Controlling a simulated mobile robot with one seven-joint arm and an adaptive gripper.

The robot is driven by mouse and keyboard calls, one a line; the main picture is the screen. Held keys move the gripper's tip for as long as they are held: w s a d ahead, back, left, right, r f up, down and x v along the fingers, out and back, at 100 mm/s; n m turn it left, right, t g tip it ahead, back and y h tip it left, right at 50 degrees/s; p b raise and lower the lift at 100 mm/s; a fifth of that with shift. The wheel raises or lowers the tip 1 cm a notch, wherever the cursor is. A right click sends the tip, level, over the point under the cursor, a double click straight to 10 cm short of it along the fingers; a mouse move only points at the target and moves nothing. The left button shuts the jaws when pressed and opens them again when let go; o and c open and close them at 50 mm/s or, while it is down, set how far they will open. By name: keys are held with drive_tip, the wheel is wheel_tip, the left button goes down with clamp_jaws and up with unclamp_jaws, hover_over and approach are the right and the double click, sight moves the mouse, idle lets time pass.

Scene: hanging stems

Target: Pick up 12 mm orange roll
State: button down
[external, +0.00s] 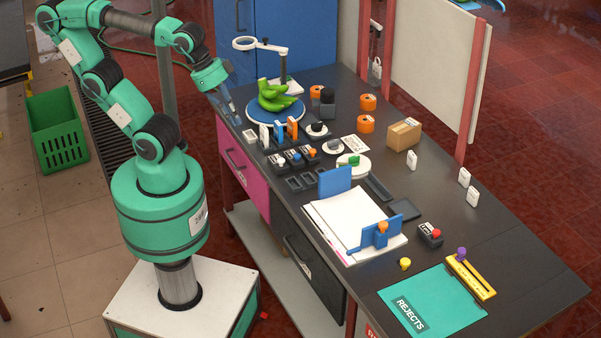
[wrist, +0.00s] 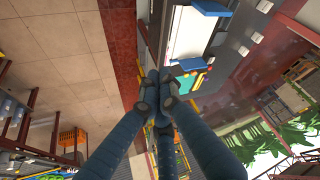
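Three orange rolls stand on the dark bench in the external view: one at the back left (external: 316,92), one to its right (external: 368,101) and one nearer the front (external: 366,123). Their size markings are too small to read, so I cannot tell which is 12 mm. My gripper (external: 234,116) is at the bench's left edge, left of the blue turntable and well apart from the rolls. In the wrist view its long blue-grey fingers (wrist: 158,92) come together at the tips, with nothing visible between them. No orange roll can be made out in the wrist view.
A blue turntable (external: 276,118) with green bananas and a ring-topped stand (external: 283,66) lie between my gripper and the rolls. A dark block (external: 327,104) stands close to the back-left roll. A cardboard box (external: 403,134) is to the right. Small holders (external: 290,158) line the near edge.

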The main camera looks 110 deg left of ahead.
idle(0.3)
drive_tip(key=c, duration=0.6)
unclamp_jaws()
drive_tip(key=shift+o, duration=0.2)
drive_tip(key=shift+w, duration=0.1)
drive_tip(key=w+a+r+n, duration=0.2)
drive_tip(key=w+a+r, duration=0.2)
drive_tip(key=w+a, duration=1)
drive_tip(key=w+a+f+n+g+y, duration=0.1)
drive_tip(key=w+a+f, duration=0.1)
drive_tip(key=w+a, duration=0.65)
drive_tip(key=w+a+f, duration=0.1)
drive_tip(key=w+a, duration=0.4)
drive_tip(key=a, duration=0.6)
drive_tip(key=a+f+n+p, duration=0.1)
drive_tip(key=a+f, duration=0.4)
drive_tip(key=a, duration=0.7)
drive_tip(key=a+f+n, duration=0.1)
drive_tip(key=a+f, duration=0.4)
drive_tip(key=a, duration=0.7)
drive_tip(key=s+a+f, duration=0.4)
drive_tip(key=a+f, duration=0.3)
drive_tip(key=a, duration=0.4)
drive_tip(key=s+a+f+n+y, duration=0.1)
drive_tip(key=s+a+f, duration=0.3)
drive_tip(key=a+f, duration=0.3)
drive_tip(key=a, duration=0.4)
drive_tip(key=shift+s+a+f+g, duration=0.15)
drive_tip(key=shift+g, duration=0.15)
